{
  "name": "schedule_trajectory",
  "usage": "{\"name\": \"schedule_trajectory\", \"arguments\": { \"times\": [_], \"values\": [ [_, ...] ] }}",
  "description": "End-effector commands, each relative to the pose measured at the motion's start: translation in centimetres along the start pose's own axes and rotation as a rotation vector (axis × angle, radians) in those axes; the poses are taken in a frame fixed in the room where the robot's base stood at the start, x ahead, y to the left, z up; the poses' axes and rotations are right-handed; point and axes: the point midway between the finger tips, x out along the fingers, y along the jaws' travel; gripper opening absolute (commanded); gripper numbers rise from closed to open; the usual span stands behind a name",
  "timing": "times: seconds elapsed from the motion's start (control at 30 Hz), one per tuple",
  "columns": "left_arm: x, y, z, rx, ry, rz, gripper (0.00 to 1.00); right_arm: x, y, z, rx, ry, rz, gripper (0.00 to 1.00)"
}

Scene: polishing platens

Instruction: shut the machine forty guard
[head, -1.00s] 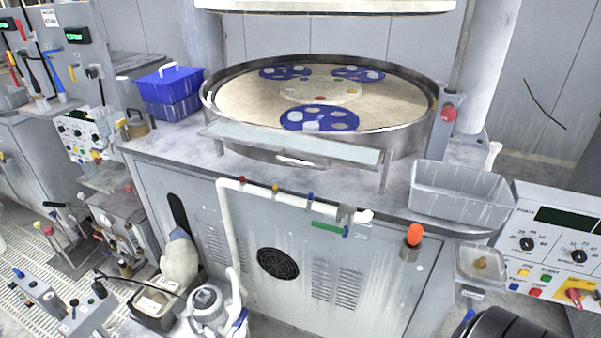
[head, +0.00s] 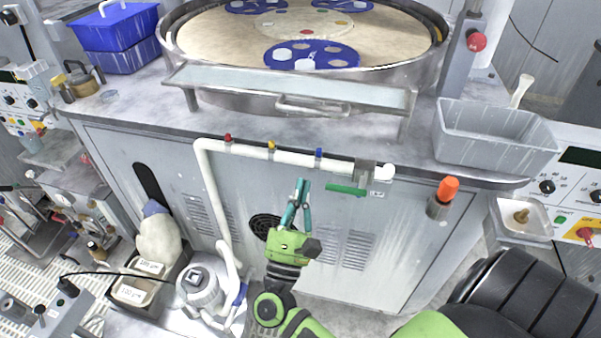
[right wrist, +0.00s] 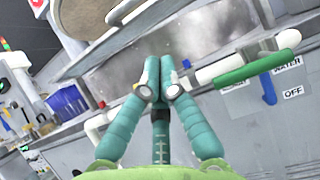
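The guard (head: 290,89) is a long pale translucent panel in front of the round polishing platen (head: 210,35). It lies low and slants outward, with a bar handle (head: 312,107) along its front. The platen's top is uncovered. My right gripper (head: 301,182) is below the guard, in front of the cabinet and near the white pipe, apart from the handle. Its teal fingertips (right wrist: 160,72) come together in the right wrist view, with nothing seen between them. My left gripper is out of view.
A white pipe (head: 262,151) with coloured valves and a green lever (head: 346,189) crosses the cabinet front. A grey bin (head: 495,140) and an orange knob (head: 447,189) are to the right. Blue bins (head: 118,30) stand at the left.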

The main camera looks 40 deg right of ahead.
Motion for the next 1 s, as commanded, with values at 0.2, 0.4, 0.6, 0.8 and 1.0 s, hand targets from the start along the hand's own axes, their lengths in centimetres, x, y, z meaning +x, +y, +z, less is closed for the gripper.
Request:
{"name": "schedule_trajectory", "arguments": {
  "times": [0.2, 0.4, 0.6, 0.8, 1.0],
  "values": [
    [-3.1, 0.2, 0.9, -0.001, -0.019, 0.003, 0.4, 5.2, 0.1, 0.7, -0.003, -0.004, 0.001, 0.0],
    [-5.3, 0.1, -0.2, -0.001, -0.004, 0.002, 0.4, 9.0, 0.1, 1.1, -0.004, -0.002, 0.003, 0.0],
    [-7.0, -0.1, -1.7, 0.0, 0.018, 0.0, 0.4, 10.5, 0.1, 2.6, -0.005, -0.001, 0.003, 0.0],
    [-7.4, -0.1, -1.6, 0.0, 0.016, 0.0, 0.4, 10.9, 0.1, 2.9, -0.005, -0.001, 0.003, 0.0],
    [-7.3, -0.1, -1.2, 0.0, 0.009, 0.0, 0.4, 10.8, 0.1, 2.8, -0.006, -0.001, 0.004, 0.0]
  ]
}}
